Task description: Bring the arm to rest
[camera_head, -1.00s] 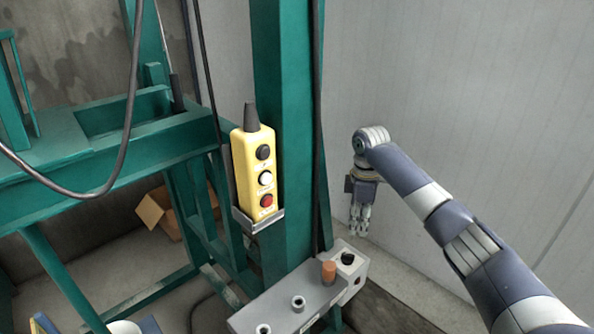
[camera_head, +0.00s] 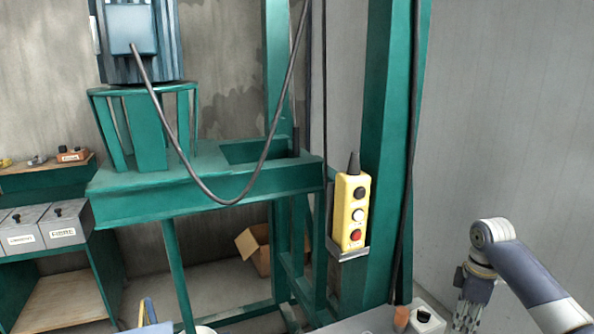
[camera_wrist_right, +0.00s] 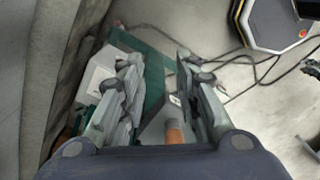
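My right arm comes in from the right in the head view. Its gripper (camera_head: 467,318) hangs pointing down at the lower right, beside the green post and apart from the yellow control box. In the right wrist view the gripper (camera_wrist_right: 160,75) has its two fingers apart with a gap between the tips, and nothing is held. An orange knob (camera_wrist_right: 174,132) shows below the gap. My left gripper is not in either view.
A yellow control box (camera_head: 351,213) hangs on the green post (camera_head: 385,150). A grey panel (camera_head: 375,320) with an orange knob (camera_head: 401,317) lies close left of the gripper. A green frame (camera_head: 210,190) with a hanging cable fills the left. Cables (camera_wrist_right: 262,75) lie on the floor.

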